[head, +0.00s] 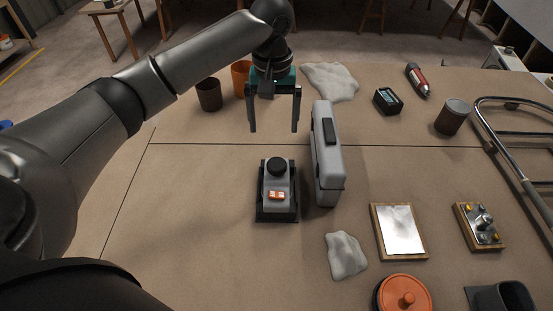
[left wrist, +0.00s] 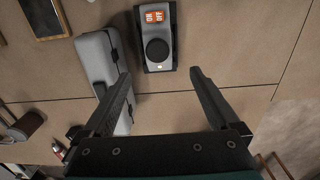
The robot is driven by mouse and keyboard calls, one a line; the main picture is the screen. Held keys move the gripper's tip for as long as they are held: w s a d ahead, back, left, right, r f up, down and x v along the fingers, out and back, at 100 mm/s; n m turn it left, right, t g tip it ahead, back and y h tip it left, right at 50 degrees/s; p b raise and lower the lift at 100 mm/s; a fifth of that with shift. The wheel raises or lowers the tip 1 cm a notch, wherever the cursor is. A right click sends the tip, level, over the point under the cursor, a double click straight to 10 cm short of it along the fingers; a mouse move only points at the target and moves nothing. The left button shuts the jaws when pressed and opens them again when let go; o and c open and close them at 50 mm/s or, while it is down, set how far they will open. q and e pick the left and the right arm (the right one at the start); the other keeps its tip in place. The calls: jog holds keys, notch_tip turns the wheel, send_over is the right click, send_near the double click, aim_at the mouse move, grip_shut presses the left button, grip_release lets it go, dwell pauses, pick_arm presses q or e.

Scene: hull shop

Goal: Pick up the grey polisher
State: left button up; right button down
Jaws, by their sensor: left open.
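The grey polisher (head: 287,183), a small grey block with a round black knob and an orange label, stands on a dark base on the table (head: 190,225). It also shows in the left wrist view (left wrist: 158,28), at the top, beyond my fingertips. My left gripper (head: 274,129) is open and empty, with its fingers pointing down, above and behind the polisher. In the left wrist view my left gripper (left wrist: 160,76) has a wide gap between its fingertips. My right gripper is not in view.
A tall grey case (head: 327,160) stands close to the right of the polisher. A white cloth (head: 346,256) and a framed plate (head: 399,232) lie nearer. Brown (head: 209,95) and orange (head: 240,78) cups stand behind, near my left arm. The table's left part is clear.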

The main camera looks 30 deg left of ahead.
pick_arm(q)
jog(key=b, duration=0.2)
send_over(277, 165)
jog(key=f, duration=0.5)
jog(key=a+f, duration=0.1)
jog(key=f, duration=0.2)
jog(key=shift+f, duration=0.3)
jog(key=shift+d+f, duration=0.15)
jog(key=shift+f, duration=0.7)
jog(key=f, duration=0.1)
jog(key=f+b, duration=0.1)
jog(key=f, duration=0.2)
jog(key=shift+d+f, duration=0.25)
jog(key=shift+d, duration=0.05)
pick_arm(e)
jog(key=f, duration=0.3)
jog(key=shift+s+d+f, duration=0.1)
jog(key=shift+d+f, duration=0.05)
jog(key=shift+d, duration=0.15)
pick_arm(q)
grip_shut()
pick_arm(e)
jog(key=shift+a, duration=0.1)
